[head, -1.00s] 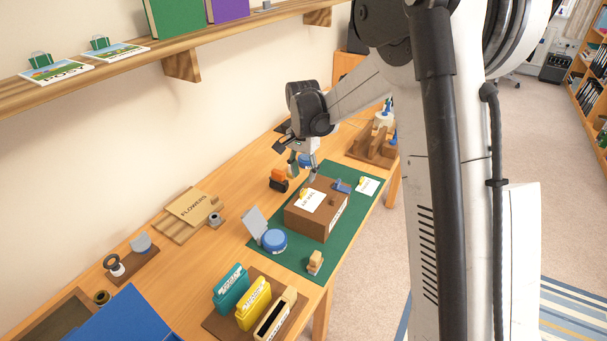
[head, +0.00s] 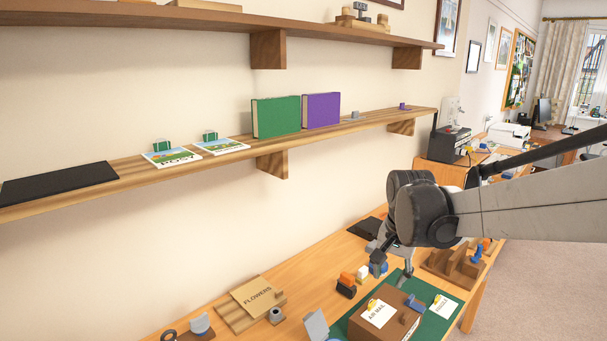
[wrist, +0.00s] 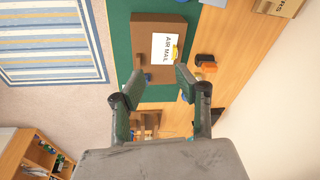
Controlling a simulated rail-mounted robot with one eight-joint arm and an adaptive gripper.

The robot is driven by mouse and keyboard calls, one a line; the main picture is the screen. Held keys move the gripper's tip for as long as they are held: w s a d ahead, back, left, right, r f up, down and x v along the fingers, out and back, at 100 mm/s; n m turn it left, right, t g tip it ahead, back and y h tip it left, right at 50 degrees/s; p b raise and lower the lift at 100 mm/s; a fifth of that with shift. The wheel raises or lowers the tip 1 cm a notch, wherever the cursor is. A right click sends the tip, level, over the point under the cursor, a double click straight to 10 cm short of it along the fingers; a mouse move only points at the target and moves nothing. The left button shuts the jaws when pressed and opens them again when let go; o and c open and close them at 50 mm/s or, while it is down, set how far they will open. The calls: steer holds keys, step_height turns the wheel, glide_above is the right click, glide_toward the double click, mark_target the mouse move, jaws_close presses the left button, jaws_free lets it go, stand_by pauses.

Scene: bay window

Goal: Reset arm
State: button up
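My gripper (wrist: 154,92) shows in the wrist view with its two fingers spread wide apart and nothing between them. In the head view my gripper (head: 391,262) hangs over the far part of the table, just behind the brown box, partly hidden by my wrist. The brown box (head: 371,327) stands on the green mat (head: 433,325) with an AIR MAIL card on top. In the wrist view the box (wrist: 143,48) lies beyond the fingertips, apart from them.
A wooden rack (head: 452,262) stands at the table's far right. The FLOWERS folder (head: 257,297) lies at left. A wall shelf (head: 223,163) with books runs above the table.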

steer(key=s+r+n+t, duration=0.1)
steer(key=s+n+t, duration=0.1)
steer(key=s, duration=0.9)
steer(key=s+r+n+t, duration=0.2)
steer(key=s+n+t, duration=0.1)
steer(key=s, duration=0.9)
steer(key=shift+r+n, duration=0.25)
steer(key=shift+n, duration=0.45)
